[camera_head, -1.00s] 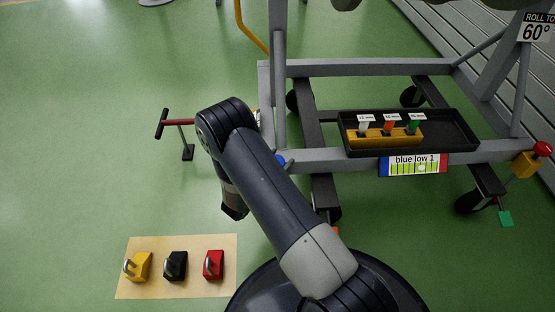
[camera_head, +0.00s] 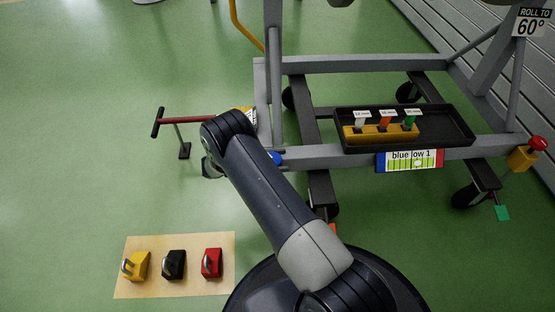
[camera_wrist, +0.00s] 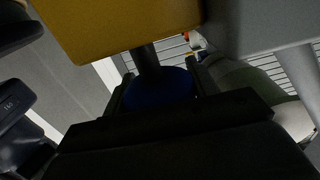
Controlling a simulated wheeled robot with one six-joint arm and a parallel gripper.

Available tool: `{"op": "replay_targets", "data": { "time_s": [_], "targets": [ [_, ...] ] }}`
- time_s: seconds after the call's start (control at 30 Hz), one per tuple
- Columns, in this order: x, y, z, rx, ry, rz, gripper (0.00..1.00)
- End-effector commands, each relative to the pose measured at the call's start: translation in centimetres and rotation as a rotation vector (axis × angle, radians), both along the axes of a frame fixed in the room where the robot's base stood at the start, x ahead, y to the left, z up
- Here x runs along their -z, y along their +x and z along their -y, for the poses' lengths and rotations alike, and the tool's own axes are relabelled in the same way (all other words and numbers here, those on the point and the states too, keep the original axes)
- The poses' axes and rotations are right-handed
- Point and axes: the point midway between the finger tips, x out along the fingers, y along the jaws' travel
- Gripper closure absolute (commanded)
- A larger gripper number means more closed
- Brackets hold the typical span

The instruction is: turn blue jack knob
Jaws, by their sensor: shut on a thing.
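In the wrist view the blue jack knob (camera_wrist: 158,92) is dark and shadowed, on a dark stem under a yellow block (camera_wrist: 120,25). My gripper (camera_wrist: 157,86) is shut on it, with one finger on each side. In the head view my arm hides the gripper and most of the jack. A small blue round part (camera_head: 274,158) shows just right of my arm, by the stand's left corner. A bit of yellow (camera_head: 243,112) shows above my arm.
The grey wheeled stand (camera_head: 360,65) carries a black tray (camera_head: 450,122) and a "blue low 1" sign (camera_head: 410,160). A red-knobbed yellow jack (camera_head: 522,157) is at its right. A red T-handle (camera_head: 190,117) stands left. A mat (camera_head: 225,245) holds three padlocks. Green floor is clear at left.

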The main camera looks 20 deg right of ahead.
Motion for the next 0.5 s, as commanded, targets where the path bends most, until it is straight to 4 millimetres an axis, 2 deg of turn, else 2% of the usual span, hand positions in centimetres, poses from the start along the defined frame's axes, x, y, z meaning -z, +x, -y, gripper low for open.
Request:
{"op": "replay_targets", "data": {
  "time_s": [0.2, 0.5],
  "targets": [
    [-0.01, -0.14, 0.11, 0.075, -0.002, 0.0, 0.68],
    [-0.05, -0.19, 0.11, 0.1, -0.003, 0.0, 0.68]
  ]
}}
